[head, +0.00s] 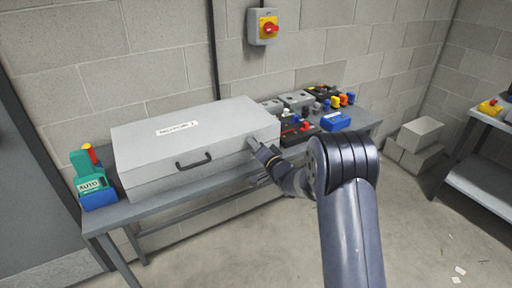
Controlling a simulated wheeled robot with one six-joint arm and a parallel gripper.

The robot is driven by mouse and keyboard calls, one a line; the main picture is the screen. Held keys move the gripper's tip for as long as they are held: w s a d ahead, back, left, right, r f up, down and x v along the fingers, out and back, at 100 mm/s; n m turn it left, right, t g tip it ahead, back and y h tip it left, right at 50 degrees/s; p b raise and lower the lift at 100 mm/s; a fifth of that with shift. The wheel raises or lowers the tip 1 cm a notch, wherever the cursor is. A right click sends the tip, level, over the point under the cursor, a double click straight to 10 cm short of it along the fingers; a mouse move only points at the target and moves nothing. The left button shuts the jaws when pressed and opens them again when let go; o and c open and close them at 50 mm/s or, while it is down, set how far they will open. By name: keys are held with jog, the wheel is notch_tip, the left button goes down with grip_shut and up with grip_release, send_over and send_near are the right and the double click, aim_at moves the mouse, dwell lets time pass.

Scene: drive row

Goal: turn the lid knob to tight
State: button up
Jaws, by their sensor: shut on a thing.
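A large grey lidded box (165,150) stands on the bench, with a white label (177,128) on top and a dark handle (193,161) on its front. The lid looks closed. My gripper (256,147) is at the box's front right corner, reached in from the right, shut on the lid knob there. The jaws and wrist hide the knob almost wholly, so its angle and any tight mark cannot be read.
The bench (150,208) carries a green and blue device (92,182) at left. A red and yellow switch (264,27) is on the wall.

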jog(key=shift+m, duration=1.6)
jog(key=o, duration=1)
jog(key=b+v, duration=0.1)
jog(key=v, duration=0.9)
jog(key=shift+s+d, duration=0.3)
jog(key=shift+w+a, duration=0.1)
jog(key=p+x, duration=0.1)
jog(key=x, duration=0.9)
jog(key=shift+w+a, duration=0.2)
jog(key=shift+w, duration=0.05)
